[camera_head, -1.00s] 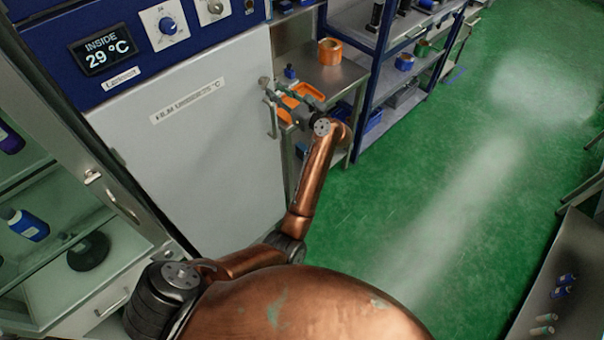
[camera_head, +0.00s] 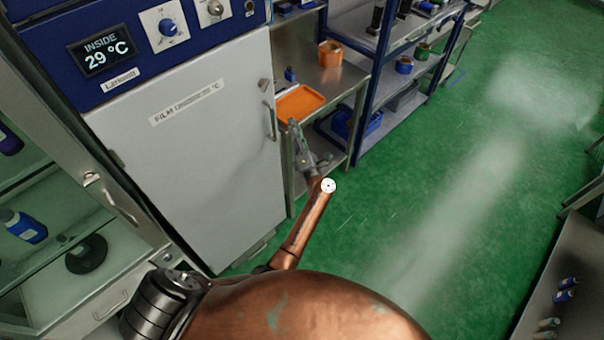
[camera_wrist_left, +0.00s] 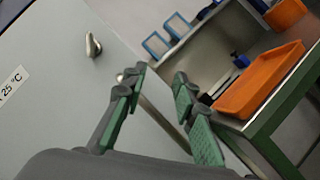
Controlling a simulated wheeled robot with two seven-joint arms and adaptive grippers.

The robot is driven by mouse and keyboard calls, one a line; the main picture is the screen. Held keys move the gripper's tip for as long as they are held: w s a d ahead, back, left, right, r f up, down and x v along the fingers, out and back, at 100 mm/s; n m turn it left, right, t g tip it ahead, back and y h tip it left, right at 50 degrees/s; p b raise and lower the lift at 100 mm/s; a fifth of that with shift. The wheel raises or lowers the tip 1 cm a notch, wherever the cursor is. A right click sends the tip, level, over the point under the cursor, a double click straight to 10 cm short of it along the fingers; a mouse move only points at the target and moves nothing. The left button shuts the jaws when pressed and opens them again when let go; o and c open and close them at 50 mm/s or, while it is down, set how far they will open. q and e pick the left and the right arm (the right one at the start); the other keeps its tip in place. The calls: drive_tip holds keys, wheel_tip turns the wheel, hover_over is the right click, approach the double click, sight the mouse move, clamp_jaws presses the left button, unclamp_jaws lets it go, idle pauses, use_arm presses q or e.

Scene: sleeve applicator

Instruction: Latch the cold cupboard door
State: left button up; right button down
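The cold cupboard's pale grey door (camera_head: 190,150) stands upright below a blue control panel. It looks closed or nearly so; I cannot tell whether it is fully seated. A small metal latch knob (camera_head: 265,84) sits near its upper right edge and also shows in the left wrist view (camera_wrist_left: 92,45). A vertical bar handle (camera_head: 270,122) is below the latch. My left gripper (camera_head: 293,126) is just right of the handle, lower than the latch and apart from it. In the left wrist view its fingers (camera_wrist_left: 158,77) are spread and empty, with the handle bar partly hidden behind them. My right gripper is out of view.
The display (camera_head: 101,54) reads 29 °C. A glass-fronted cabinet (camera_head: 60,215) is at left. The green floor (camera_head: 440,190) is open at right.

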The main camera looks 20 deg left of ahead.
use_arm(q)
drive_tip(key=s+d+f+m+t+h, duration=0.1)
drive_tip(key=f+m+h, duration=0.4)
drive_tip(key=f, duration=0.6)
drive_tip(key=s+d+f+m+t+h, duration=0.1)
drive_tip(key=f+m+h, duration=0.4)
drive_tip(key=f+m, duration=0.5)
drive_tip(key=shift+s+d+f, duration=0.45)
drive_tip(key=shift+s+d, duration=0.45)
drive_tip(key=shift+d, duration=0.4)
